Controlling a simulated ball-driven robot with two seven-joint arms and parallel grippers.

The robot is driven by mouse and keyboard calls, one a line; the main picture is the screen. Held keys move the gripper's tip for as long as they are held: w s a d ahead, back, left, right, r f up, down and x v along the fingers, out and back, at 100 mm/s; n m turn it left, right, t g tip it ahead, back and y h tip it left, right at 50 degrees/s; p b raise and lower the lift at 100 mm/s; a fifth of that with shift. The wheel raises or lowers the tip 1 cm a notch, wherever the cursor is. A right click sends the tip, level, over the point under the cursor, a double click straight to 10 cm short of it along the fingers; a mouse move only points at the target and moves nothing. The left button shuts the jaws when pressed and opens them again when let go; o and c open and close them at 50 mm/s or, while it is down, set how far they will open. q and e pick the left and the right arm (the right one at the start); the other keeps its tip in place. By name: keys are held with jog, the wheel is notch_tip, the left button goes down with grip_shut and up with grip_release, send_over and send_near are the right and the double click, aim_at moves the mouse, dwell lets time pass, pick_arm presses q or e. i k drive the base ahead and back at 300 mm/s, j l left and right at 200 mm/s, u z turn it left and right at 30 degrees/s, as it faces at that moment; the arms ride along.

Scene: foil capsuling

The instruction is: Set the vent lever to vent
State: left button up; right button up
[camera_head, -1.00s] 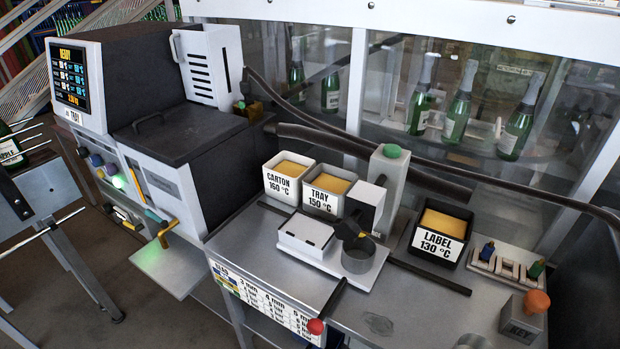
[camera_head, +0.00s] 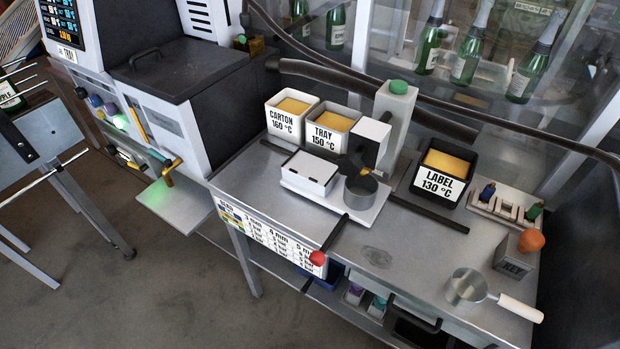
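No part is clearly marked as the vent lever. One candidate is a black lever with a red ball knob (camera_head: 318,257), angled out over the bench's front edge. Another is a brass tap with a teal handle (camera_head: 162,161) on the front of the dark-lidded machine (camera_head: 180,70), above a small green-lit shelf. A brass fitting (camera_head: 253,46) at the machine's far right side is partly hidden by the hose. Its lever position cannot be told. Neither of my grippers shows in the view.
A stand (camera_head: 40,140) is at left; floor between is clear.

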aim_at(145, 167)
jog(key=i+j, duration=0.3)
jog(key=j, duration=0.15)
jog(key=i+j, duration=0.25)
jog(key=j, duration=0.25)
jog(key=i+j, duration=0.3)
jog(key=j, duration=0.15)
jog(key=i+j, duration=0.3)
jog(key=j, duration=0.2)
jog(key=i+j, duration=0.3)
jog(key=j, duration=0.15)
jog(key=k+j+u, duration=0.05)
